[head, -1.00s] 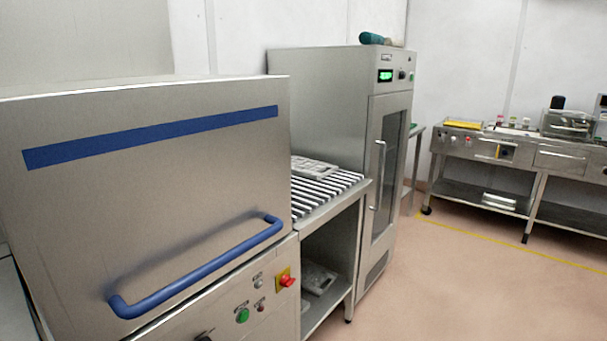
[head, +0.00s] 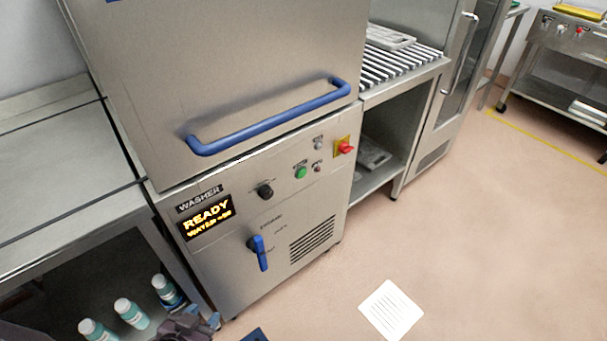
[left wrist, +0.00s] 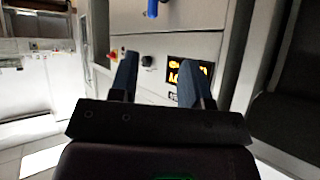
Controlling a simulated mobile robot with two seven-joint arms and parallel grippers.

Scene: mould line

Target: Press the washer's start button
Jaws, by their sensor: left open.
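The washer (head: 270,215) has a steel front with a blue bar handle (head: 270,118) across its hood. Its display (head: 208,218) reads READY in yellow. A green button (head: 301,172), which looks like the start button, sits on the panel right of a black knob (head: 265,191). My left gripper (head: 234,328) is at the bottom edge of the head view, below and in front of the panel, apart from the button. In the left wrist view its blue-grey fingers (left wrist: 161,76) are spread and empty, with the display beyond. My right gripper is out of view.
A red emergency knob (head: 345,147) on a yellow plate and small buttons sit near the green button. A blue lever (head: 259,253) juts from the lower front. Bottles (head: 130,313) stand under the left bench. A white sheet (head: 391,310) lies on the otherwise open floor.

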